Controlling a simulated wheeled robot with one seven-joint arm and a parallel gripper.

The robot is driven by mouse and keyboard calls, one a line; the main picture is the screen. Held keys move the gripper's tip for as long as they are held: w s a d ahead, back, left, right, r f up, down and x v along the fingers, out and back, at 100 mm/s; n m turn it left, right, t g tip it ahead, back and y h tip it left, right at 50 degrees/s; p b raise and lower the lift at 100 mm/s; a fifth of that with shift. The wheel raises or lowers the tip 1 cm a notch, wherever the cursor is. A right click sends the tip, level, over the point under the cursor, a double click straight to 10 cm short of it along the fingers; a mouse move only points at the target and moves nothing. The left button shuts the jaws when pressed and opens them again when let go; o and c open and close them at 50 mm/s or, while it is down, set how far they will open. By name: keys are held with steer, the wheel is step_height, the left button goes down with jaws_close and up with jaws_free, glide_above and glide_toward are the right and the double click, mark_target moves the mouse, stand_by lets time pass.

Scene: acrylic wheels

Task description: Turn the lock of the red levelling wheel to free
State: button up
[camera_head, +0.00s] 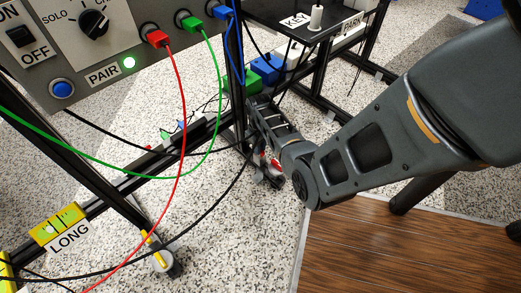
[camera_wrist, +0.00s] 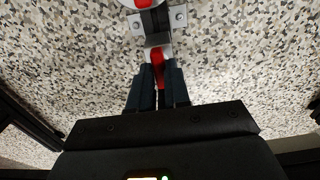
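The red levelling wheel (camera_wrist: 145,3) shows at the top edge of the wrist view, with a grey metal bracket (camera_wrist: 157,40) below it. Its red lock lever (camera_wrist: 157,57) points down from the bracket. My gripper (camera_wrist: 158,72) is right at the lever, with one dark finger on each side of it. The lever fills the narrow gap between the fingertips, and the fingers look shut on it. In the head view, red parts of the wheel (camera_head: 272,163) show low by the frame's post, partly hidden by my gripper and wrist.
A black frame rail (camera_head: 185,143) runs across the floor. Red, green and black cables hang in front of it from the control panel (camera_head: 85,50). Another foot wheel (camera_head: 166,263) stands at the lower middle. A black stand (camera_head: 330,75) stands behind my wrist. Speckled floor surrounds the wheel.

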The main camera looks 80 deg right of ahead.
jaws_close()
steer(key=n+p, duration=0.1)
steer(key=n, duration=0.2)
steer(key=shift+n, duration=0.8)
steer(key=n, duration=0.3)
steer(key=shift+p, duration=0.4)
steer(key=shift+n, duration=0.7)
